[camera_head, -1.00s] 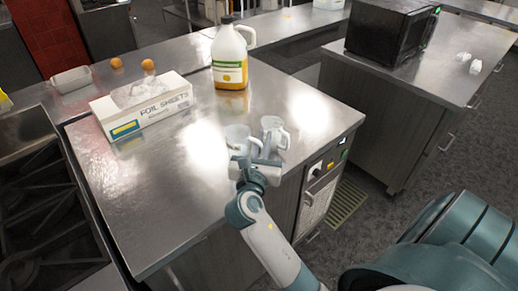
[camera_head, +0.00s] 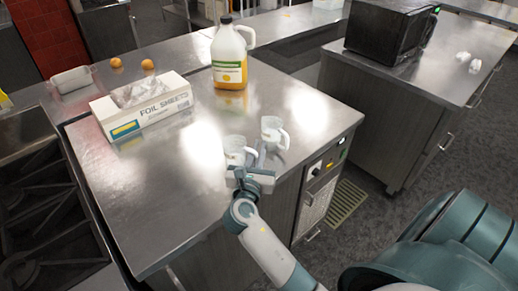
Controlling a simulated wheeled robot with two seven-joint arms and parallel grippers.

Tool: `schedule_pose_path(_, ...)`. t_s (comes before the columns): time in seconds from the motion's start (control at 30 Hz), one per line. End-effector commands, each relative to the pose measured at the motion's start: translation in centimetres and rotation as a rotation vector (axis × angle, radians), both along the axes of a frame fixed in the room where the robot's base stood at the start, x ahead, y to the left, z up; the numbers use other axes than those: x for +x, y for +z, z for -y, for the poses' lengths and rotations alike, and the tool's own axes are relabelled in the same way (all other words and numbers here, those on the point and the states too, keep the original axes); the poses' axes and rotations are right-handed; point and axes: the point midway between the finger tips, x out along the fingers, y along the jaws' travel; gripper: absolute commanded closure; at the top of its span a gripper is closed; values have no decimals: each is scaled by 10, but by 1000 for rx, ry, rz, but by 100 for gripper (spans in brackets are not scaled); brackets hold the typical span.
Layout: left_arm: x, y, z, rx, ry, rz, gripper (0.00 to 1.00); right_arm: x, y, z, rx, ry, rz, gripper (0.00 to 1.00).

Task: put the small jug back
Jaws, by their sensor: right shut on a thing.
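Two clear jugs stand close together near the front right of the steel counter. The nearer left one, taken as the small jug (camera_head: 235,146), has its handle toward the right. My right gripper (camera_head: 250,164) is shut on it at the handle side, by the counter's front edge. I cannot tell whether its base touches the counter. The other jug (camera_head: 272,128) stands just behind and to the right, its handle also to the right. My left gripper is not in view.
A white container (camera_head: 72,79) and two orange balls (camera_head: 148,65) lie at the back left. The counter's left front is clear.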

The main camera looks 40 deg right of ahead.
Motion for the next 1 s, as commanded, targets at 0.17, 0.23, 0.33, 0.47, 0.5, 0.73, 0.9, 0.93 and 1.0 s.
schedule_pose_path(0.17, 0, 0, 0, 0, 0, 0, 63, 0, -1, 0, -1, 1, 2, 100)
schedule_pose_path(0.23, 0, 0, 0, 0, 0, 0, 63, 0, -1, 0, -1, 1, 2, 100)
schedule_pose_path(0.33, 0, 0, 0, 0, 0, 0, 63, 0, -2, 0, 0, 0, 1, 100)
schedule_pose_path(0.47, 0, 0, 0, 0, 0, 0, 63, 0, -5, 0, 0, 0, 1, 86)
schedule_pose_path(0.5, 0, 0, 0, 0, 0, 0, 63, 0, -4, 0, 0, 0, 1, 76)
schedule_pose_path(0.73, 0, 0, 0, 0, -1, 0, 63, 0, -4, 0, 0, 0, 1, 72)
schedule_pose_path(0.9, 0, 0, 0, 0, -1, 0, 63, 0, -2, 0, 0, 0, 1, 72)
schedule_pose_path(0.93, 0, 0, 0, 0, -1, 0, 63, 0, 0, 0, 0, 0, 1, 72)
schedule_pose_path(1.0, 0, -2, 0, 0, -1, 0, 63, -3, -3, -4, 0, 1, 0, 72)
